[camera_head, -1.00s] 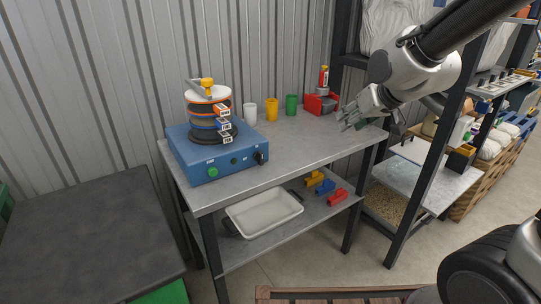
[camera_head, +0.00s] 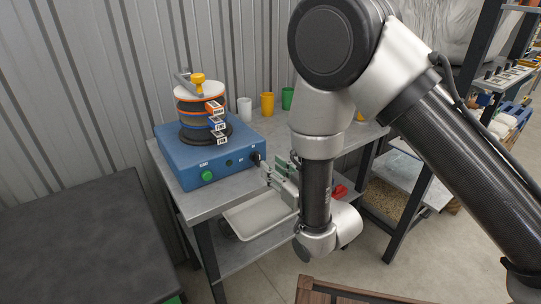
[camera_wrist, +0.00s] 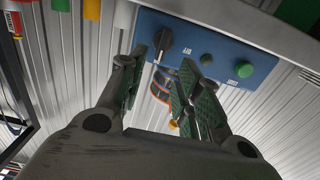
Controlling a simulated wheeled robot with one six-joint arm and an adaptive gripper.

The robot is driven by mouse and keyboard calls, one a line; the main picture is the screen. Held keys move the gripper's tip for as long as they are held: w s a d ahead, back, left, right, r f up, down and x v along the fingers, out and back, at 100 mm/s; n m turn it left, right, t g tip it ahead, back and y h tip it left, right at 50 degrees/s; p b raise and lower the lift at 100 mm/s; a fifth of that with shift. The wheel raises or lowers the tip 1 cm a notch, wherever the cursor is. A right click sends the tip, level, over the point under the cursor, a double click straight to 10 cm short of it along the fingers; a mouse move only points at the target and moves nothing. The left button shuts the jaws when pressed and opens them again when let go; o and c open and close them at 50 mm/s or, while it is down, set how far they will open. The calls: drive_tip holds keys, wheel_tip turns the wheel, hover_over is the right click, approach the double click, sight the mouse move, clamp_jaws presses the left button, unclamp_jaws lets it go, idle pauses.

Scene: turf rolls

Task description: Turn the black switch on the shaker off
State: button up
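The shaker is a blue box (camera_head: 185,165) on the grey metal table, with a stack of sieves (camera_head: 200,105) on top. Its front panel has a green button (camera_head: 207,176) at the left and a black switch (camera_head: 255,158) at the right. In the wrist view the panel is upside down, and the black switch (camera_wrist: 163,41) shows a bar-shaped handle running roughly up and down. My gripper (camera_head: 275,170) is just right of and in front of the switch. In the wrist view its fingers (camera_wrist: 160,82) are apart, empty, with the switch beyond the left fingertip. I see no contact.
White (camera_head: 244,110), yellow (camera_head: 267,104) and green (camera_head: 287,98) cups stand behind on the tabletop. A white tray (camera_head: 245,222) lies on the lower shelf. A dark table (camera_head: 70,240) stands at the left. My arm hides the table's right part.

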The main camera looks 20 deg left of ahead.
sight(259, 156)
drive_tip(key=x, duration=0.7)
drive_tip(key=shift+w+a, duration=0.1)
drive_tip(key=shift+w, duration=0.1)
clamp_jaws()
